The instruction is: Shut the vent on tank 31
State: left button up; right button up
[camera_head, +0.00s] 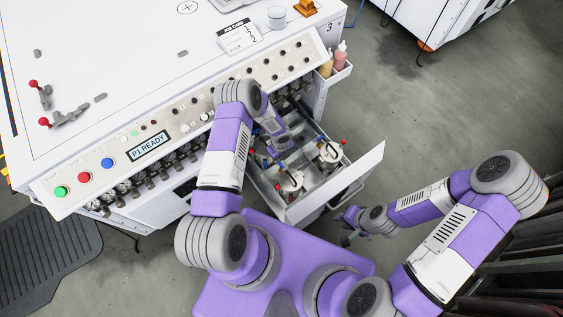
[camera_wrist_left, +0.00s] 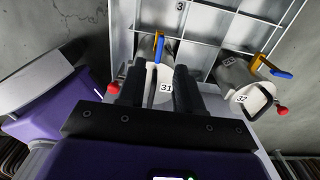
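Tank 31 (camera_wrist_left: 166,103) is a white tank with a "31" label, in the drawer. In the left wrist view a blue lever (camera_wrist_left: 159,48) stands upright at its top beside a small orange part. A red knob (camera_wrist_left: 113,88) shows to its left. My left gripper (camera_wrist_left: 158,80) is open, its two dark fingers apart on either side of tank 31's body in the picture; contact cannot be told. In the head view my left gripper is mostly hidden by its own wrist over the drawer. My right gripper (camera_head: 347,236) hangs right of the drawer, too small to read.
Tank 32 (camera_wrist_left: 243,98) stands to the right, with an orange part, a sideways blue lever (camera_wrist_left: 281,74) and a red knob. The open drawer (camera_head: 368,168) has a metal grid inside. A side holder carries bottles (camera_head: 340,54). The grey floor to the right is open.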

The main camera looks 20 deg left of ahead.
aim_at(280, 164)
pick_arm(q)
notch_tip(280, 164, down, 6)
jog(key=shift+f+b, duration=0.15)
jog(key=shift+b, duration=0.9)
grip_shut()
